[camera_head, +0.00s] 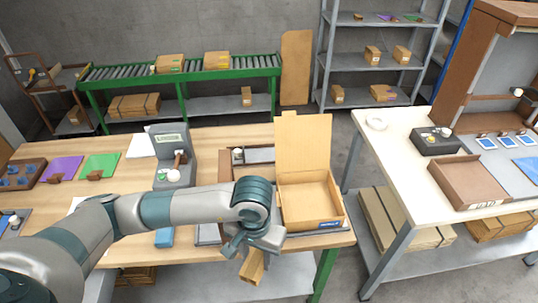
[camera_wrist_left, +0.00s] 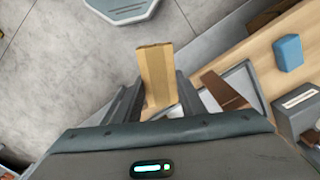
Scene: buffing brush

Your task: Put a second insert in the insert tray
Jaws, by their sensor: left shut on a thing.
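My left gripper (camera_head: 250,245) is shut on a tan cardboard insert (camera_head: 252,267). In the wrist view the insert (camera_wrist_left: 157,75) stands out between the two fingers (camera_wrist_left: 158,100). In the head view, gripper and insert show in front of the table's front edge, below the open cardboard box. A shallow grey tray (camera_head: 208,235) lies near that edge, mostly hidden by my left arm. In the wrist view this tray (camera_wrist_left: 243,78) has a pale inside and a brown flat piece (camera_wrist_left: 225,91) in or over it; I cannot tell which. My right gripper is not in view.
An open cardboard box (camera_head: 309,204) with its lid up stands at the table's right end. A blue block (camera_wrist_left: 288,52) lies near the tray. A grey device (camera_head: 172,158) stands at the back. A white table (camera_head: 395,150) is to the right, across a gap.

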